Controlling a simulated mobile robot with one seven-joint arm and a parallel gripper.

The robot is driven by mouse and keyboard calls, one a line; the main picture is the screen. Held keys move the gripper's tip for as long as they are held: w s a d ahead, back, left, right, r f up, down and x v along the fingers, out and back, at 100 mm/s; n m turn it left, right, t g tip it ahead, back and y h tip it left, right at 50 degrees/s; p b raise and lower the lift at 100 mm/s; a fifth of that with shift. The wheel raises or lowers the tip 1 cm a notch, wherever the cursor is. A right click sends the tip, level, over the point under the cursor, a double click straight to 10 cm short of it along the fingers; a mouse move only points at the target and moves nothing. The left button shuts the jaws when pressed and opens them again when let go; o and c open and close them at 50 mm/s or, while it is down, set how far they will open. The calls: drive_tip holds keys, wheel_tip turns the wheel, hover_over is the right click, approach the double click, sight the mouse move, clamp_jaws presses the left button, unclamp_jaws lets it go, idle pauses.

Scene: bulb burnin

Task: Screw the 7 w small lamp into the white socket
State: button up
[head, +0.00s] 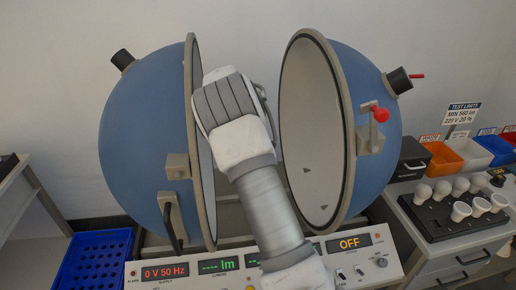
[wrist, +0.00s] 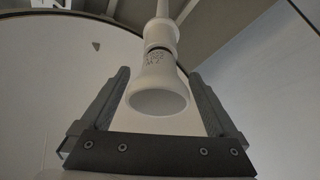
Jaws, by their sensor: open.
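In the wrist view a white lamp (wrist: 155,82) with a flared, round lower face hangs upright, with small print around its neck; the print is too small to read. Its upper end meets the white socket (wrist: 161,34) on a thin post, with a thin dark line between them. I cannot tell how far it is threaded in. My gripper (wrist: 158,74) is open, one finger on each side of the lamp, with visible gaps. In the head view my arm reaches between the two sphere halves and hides the gripper, lamp and socket.
The blue sphere stands open, its left half (head: 145,125) and right half (head: 372,80) close beside my arm. A panel (head: 215,278) below reads 0 V 50 Hz, blank lm and OFF. A black tray (head: 432,222) with several white lamps, bins (head: 441,160) and a blue crate (head: 92,262) stand around.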

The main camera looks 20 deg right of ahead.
drive_tip(key=n, duration=0.2)
drive_tip(key=n+t+y+b, duration=0.1)
drive_tip(key=n, duration=0.1)
drive_tip(key=n+t+b, duration=0.1)
drive_tip(key=n, duration=0.1)
drive_tip(key=shift+w+a+n, duration=0.1)
drive_tip(key=shift+w+n, duration=0.2)
drive_tip(key=shift+w, duration=0.1)
drive_tip(key=n, duration=0.1)
drive_tip(key=n+y, duration=0.1)
drive_tip(key=n, duration=0.1)
drive_tip(key=n+t+y, duration=0.1)
drive_tip(key=n, duration=0.1)
drive_tip(key=shift+w+a, duration=0.2)
drive_tip(key=shift+w, duration=0.15)
drive_tip(key=shift+c, duration=0.3)
